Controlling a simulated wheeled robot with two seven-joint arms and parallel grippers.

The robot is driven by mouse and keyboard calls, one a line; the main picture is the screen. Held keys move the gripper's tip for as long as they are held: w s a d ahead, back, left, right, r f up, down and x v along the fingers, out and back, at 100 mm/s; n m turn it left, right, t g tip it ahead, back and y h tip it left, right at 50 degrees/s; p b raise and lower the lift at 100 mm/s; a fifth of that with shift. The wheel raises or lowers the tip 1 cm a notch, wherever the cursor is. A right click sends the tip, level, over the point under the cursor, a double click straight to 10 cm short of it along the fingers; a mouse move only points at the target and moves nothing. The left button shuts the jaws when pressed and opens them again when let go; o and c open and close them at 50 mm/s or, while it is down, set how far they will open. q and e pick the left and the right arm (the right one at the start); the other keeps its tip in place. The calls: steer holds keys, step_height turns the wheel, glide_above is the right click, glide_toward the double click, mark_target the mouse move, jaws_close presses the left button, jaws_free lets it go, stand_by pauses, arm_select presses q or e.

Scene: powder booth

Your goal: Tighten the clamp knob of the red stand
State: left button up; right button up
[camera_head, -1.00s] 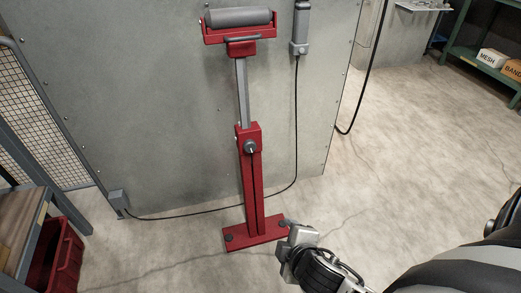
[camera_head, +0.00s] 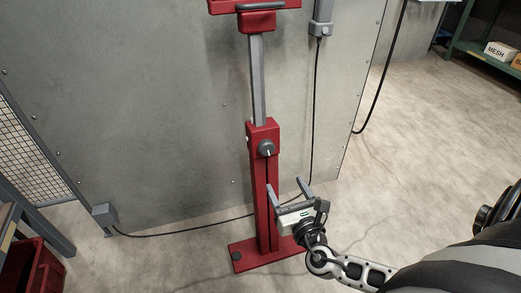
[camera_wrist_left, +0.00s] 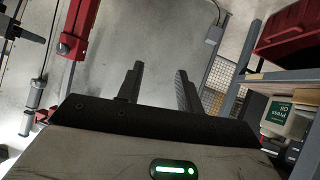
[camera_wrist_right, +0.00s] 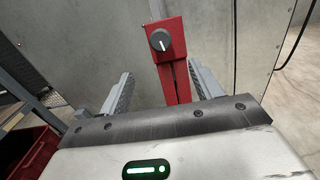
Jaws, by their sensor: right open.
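The red stand (camera_head: 262,185) stands upright on the floor before a grey metal panel. Its dark round clamp knob (camera_head: 266,148), with a white pointer mark, is on the front of the red post's top. My right gripper (camera_head: 286,185) is open and empty, below the knob and in front of the post. In the right wrist view the knob (camera_wrist_right: 160,40) shows beyond and between the open fingers, apart from them. My left gripper (camera_wrist_left: 160,70) is open and empty, outside the head view. The stand (camera_wrist_left: 79,30) shows at the left of its wrist view.
A black cable (camera_head: 170,218) runs along the panel's foot behind the stand. A red crate (camera_head: 32,268) and a bench frame are at lower left. A green shelf with boxes (camera_head: 502,52) is at upper right. The floor on the right is open.

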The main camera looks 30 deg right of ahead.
mark_target(268, 150)
steer(key=b+x, duration=0.1)
steer(key=x, duration=1.2)
steer(key=shift+w+r+b, duration=0.1)
steer(key=shift+w+b, duration=0.2)
steer(key=shift+w, duration=0.1)
steer(key=shift+w+d, duration=0.2)
steer(key=shift+w, duration=0.35)
arm_select(q)
steer(key=f, duration=0.1)
steer(key=d+f, duration=0.1)
steer(key=f, duration=0.1)
steer(key=shift+f+g, duration=0.15)
steer(key=shift+g, duration=0.25)
steer(key=shift+a, duration=0.1)
arm_select(e)
steer(key=c, duration=1)
